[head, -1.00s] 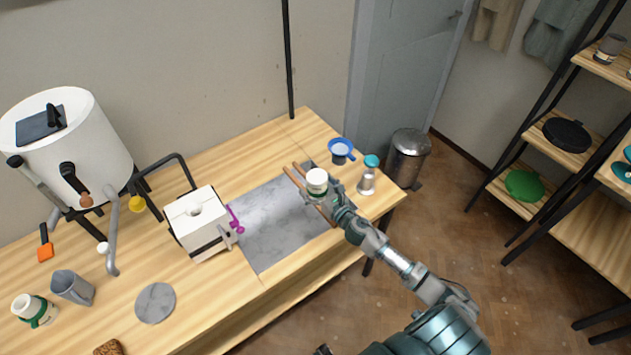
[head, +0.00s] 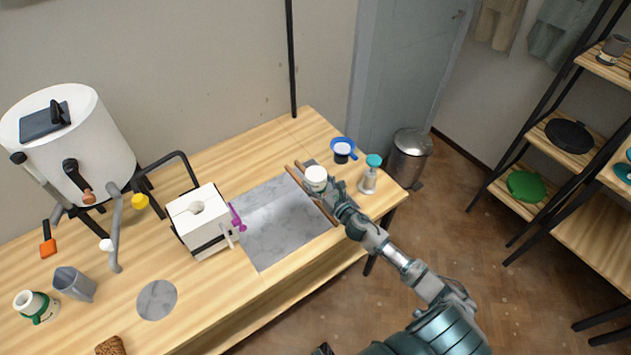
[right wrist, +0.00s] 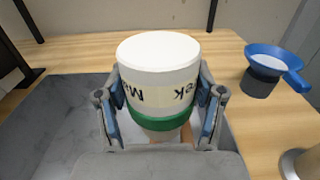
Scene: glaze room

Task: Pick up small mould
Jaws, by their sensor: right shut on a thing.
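My right gripper (head: 326,186) is shut on a white jar (head: 315,176) at the right end of the grey slab. In the right wrist view the jar (right wrist: 158,75) has a flat white top, a cream label with upside-down lettering and a green band, between the two fingers (right wrist: 160,112). Whether its base touches anything is hidden. A white block with a round hole in its top and a dark strap (head: 198,220) looks like a mould; it stands left of the slab, away from the gripper. My left gripper is not seen.
Brown sticks (head: 298,178) lie beside the jar on the grey slab (head: 280,235). A blue sieve on a dark cup (head: 343,149) and a teal-topped bottle (head: 369,179) stand close to the right. A purple clip (head: 237,218) is by the block. The slab's middle is clear.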

